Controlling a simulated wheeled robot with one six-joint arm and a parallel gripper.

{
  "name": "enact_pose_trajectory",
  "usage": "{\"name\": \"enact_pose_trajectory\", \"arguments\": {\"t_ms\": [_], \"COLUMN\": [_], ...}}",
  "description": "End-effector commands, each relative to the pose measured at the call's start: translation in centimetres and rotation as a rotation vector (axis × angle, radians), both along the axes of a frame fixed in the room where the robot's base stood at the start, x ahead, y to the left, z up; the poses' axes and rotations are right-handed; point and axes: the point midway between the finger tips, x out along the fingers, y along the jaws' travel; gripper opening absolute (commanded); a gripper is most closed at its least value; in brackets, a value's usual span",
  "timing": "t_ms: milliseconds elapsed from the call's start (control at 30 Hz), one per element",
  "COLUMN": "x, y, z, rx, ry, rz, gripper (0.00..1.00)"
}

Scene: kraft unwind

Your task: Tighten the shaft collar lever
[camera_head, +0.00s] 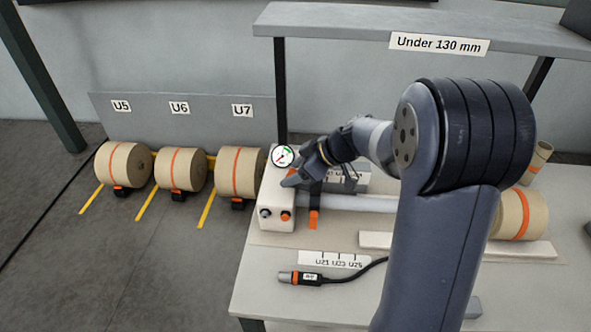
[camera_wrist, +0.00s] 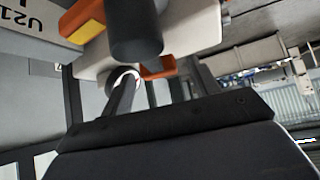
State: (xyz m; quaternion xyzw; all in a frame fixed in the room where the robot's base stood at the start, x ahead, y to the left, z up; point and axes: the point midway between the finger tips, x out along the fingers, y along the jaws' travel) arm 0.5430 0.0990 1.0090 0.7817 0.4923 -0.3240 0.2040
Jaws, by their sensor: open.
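The shaft collar (camera_head: 316,191) is a dark band on the pale grey shaft (camera_head: 360,203), beside the white housing (camera_head: 277,205). Its orange lever (camera_head: 314,220) hangs down at the front. My gripper (camera_head: 291,182) is at the top of the housing, just left of the collar, and looks apart from the lever. In the wrist view, my open fingers (camera_wrist: 162,88) point at a pale body with a dark cylinder (camera_wrist: 136,35) and orange parts (camera_wrist: 160,68) near them. I cannot tell which orange part is the lever, or whether a finger touches anything.
A round gauge (camera_head: 283,156) tops the housing, with black and orange knobs on its front. A cabled handheld tool (camera_head: 300,278) lies on the bench (camera_head: 270,300). A shelf (camera_head: 400,28) spans above; my arm hides the bench's middle.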

Motion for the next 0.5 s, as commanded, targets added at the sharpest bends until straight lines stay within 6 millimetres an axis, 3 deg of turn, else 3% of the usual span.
{"name": "enact_pose_trajectory", "arguments": {"t_ms": [67, 500], "x": [-0.01, -0.01], "y": [-0.01, -0.03], "z": [0.01, 0.04], "rx": [0.0, 0.0], "ry": [0.0, 0.0], "rz": [0.0, 0.0], "gripper": [0.57, 0.21]}}
